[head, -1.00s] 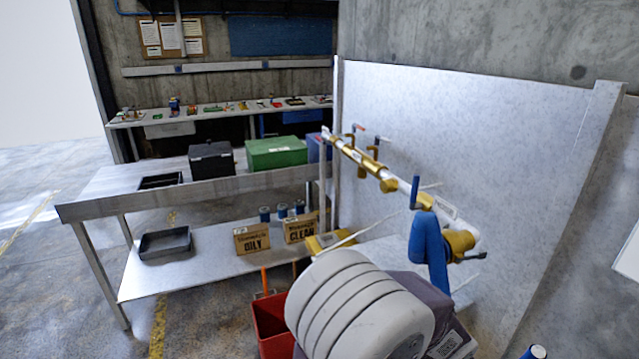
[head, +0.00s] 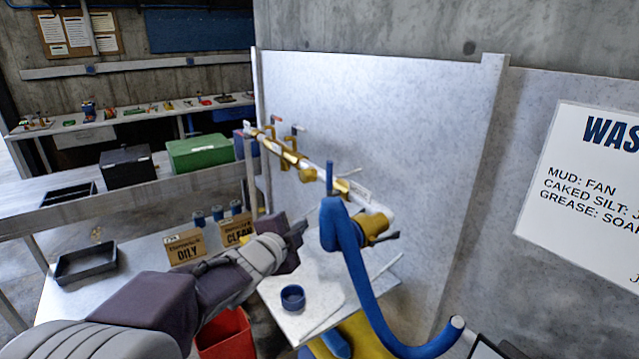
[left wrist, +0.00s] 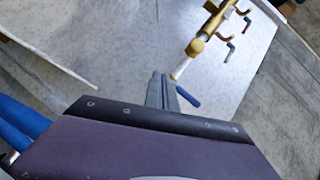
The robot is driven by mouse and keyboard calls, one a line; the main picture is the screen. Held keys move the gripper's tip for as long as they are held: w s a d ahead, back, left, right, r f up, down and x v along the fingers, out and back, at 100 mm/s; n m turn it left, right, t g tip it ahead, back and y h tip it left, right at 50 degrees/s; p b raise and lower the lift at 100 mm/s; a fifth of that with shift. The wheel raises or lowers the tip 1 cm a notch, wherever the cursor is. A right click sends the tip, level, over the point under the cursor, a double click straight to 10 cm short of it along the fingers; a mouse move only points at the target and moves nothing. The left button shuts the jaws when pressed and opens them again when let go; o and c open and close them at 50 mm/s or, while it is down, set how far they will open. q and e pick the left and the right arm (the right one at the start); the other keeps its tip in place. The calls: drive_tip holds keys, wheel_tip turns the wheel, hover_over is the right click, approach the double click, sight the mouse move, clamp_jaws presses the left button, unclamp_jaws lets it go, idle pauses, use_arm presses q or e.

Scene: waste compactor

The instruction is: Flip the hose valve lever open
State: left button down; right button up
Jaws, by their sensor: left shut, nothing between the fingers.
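A pale pipe with brass fittings (head: 290,155) runs along the metal panel. A small dark handle (head: 388,237) sticks out by the brass fitting at the pipe's near end. I cannot tell which of the two is the hose valve lever. My left gripper (head: 303,228) is shut and empty, left of the hose and below the pipe. In the left wrist view, its closed fingers (left wrist: 162,88) point toward the panel, with a blue lever (left wrist: 187,97) just right of them. My right gripper is not in view.
A metal panel (head: 400,130) backs the pipe. A blue ring-shaped item (head: 292,297) sits on the shelf below. A red bin (head: 222,335) stands under my arm. Labelled boxes (head: 186,247) are to the left. A wall sign (head: 590,190) hangs at right.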

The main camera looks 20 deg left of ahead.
use_arm(q)
wheel_tip(320, 180, up, 8)
drive_tip(key=d+m+t+h, duration=0.2)
drive_tip(key=m+h, duration=0.1)
drive_tip(key=m, duration=0.3)
drive_tip(key=shift+s+d+m+t+b, duration=0.2)
drive_tip(key=shift+d+m+t+b, duration=0.1)
drive_tip(key=shift+m+b, duration=0.1)
drive_tip(key=shift+w, duration=0.1)
drive_tip(key=p+x, duration=0.1)
drive_tip(key=x, duration=0.8)
drive_tip(key=shift+w, duration=0.4)
drive_tip(key=shift+d, duration=0.15)
